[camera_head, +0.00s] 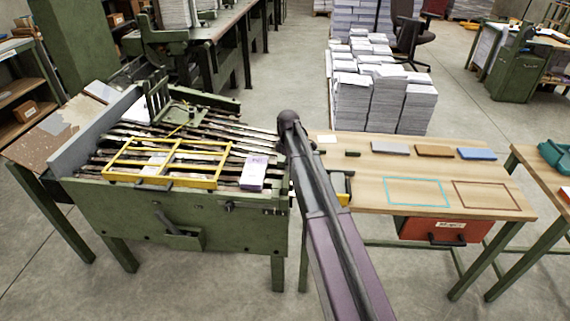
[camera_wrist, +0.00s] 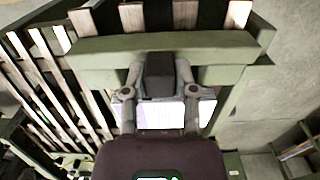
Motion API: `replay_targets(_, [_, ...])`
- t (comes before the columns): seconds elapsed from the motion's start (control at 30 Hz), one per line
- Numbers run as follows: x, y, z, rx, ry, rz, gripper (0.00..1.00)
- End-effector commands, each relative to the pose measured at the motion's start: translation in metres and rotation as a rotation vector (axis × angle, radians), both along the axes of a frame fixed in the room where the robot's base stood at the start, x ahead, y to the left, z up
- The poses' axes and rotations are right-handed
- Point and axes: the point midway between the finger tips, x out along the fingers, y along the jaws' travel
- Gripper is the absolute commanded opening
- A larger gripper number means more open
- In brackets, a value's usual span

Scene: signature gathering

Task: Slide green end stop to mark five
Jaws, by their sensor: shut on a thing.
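In the wrist view my gripper (camera_wrist: 159,72) has its two fingers on either side of a dark block (camera_wrist: 160,84) and is shut on it. The block touches or overlaps a green crossbar (camera_wrist: 165,47); it appears to be the grip of the green end stop, but I cannot tell how they join. Pale and dark slats lie beyond the bar. In the head view the green machine bed (camera_head: 190,205) carries several dark bars. My arm hides the gripper and the bed's right end there. I cannot read any marks.
A yellow frame (camera_head: 168,163) and a white-purple paper stack (camera_head: 254,172) lie on the bed. To the right, a wooden table (camera_head: 350,165) holds several small blocks and has two outlined rectangles. Paper stacks (camera_head: 370,100) stand behind it. Grey floor is open in front.

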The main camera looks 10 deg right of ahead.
Motion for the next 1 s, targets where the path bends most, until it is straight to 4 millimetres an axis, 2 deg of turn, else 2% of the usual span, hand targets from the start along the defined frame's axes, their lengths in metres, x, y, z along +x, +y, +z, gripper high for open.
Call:
replay_targets(0.07, [-0.001,0.001,0.0,0.0,0.003,0.0,0.0])
replay_targets(0.1, [-0.001,0.001,0.0,0.0,0.003,0.0,0.43])
replay_targets(0.2, [-0.001,0.001,0.0,0.0,0.003,0.0,0.71])
replay_targets(0.67, [0.0,0.002,0.0,0.0,0.001,0.001,0.71])
replay_targets(1.0, [0.008,0.024,0.0,0.0,0.001,0.003,0.71])
